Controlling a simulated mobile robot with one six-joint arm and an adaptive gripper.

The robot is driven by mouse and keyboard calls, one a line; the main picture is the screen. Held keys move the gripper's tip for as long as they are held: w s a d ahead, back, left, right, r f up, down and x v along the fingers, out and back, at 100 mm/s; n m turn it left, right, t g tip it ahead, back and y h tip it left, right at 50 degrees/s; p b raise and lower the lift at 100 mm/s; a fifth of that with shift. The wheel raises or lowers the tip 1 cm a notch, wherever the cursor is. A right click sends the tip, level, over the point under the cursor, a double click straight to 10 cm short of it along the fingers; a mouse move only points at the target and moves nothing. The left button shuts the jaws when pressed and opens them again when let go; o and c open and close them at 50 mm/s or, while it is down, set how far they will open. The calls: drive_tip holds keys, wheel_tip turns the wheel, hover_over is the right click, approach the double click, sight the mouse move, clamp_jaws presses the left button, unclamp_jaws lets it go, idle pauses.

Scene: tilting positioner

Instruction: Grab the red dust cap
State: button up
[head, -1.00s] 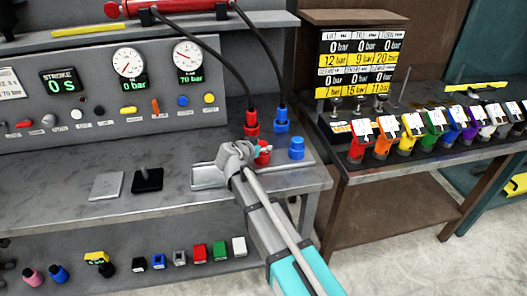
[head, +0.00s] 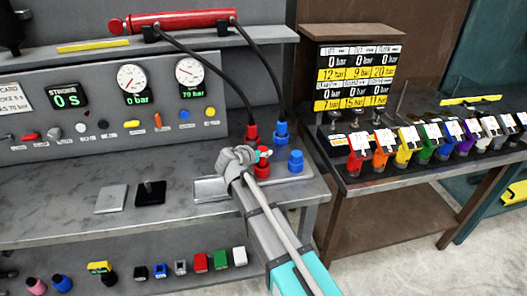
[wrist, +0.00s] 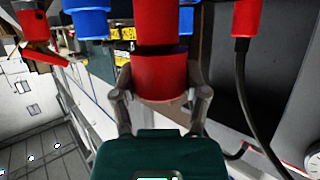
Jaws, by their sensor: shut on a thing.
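The red dust cap (head: 261,171) sits at the right end of the grey bench, left of the blue dust cap (head: 295,161). My gripper (head: 257,162) reaches it from the front and partly hides it in the head view. In the wrist view my gripper (wrist: 161,88) has one finger on each side of the red dust cap (wrist: 160,77) and is shut on it. Another red part lies just beyond the cap there, across a dark band. I cannot tell whether the cap is clear of its seat.
A red hose coupling (head: 252,134) and a blue hose coupling (head: 281,134) stand close behind the caps, with black hoses rising from them. Coloured bins (head: 408,142) line the right table.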

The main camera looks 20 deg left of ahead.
sight(262, 149)
drive_tip(key=shift+r+p, duration=2.5)
drive_tip(key=shift+r, duration=0.45)
